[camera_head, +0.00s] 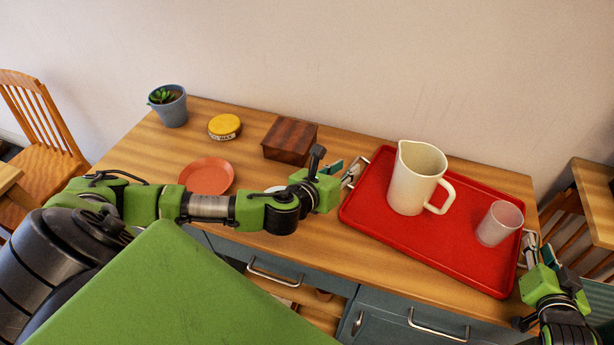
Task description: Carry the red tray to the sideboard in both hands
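The red tray (385,230) is over the wooden top of the sideboard (330,255), at its right part. Whether it rests on the top or hangs just above it is hard to tell. A cream jug (412,180) stands upright on the tray, left of a pale pinkish cup (497,224). My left gripper (350,178) is at the handle on the tray's left end. My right gripper (533,250) is at the handle on its right end. The fingertips are small and partly hidden, so I cannot tell whether either gripper is closed on its handle.
A potted plant (169,108), a yellow tin (224,127), a dark wooden box (289,141) and an orange plate (207,176) stand on the left part of the top. A white item (275,189) is partly hidden by my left arm. Chairs stand at both sides; a wall is behind.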

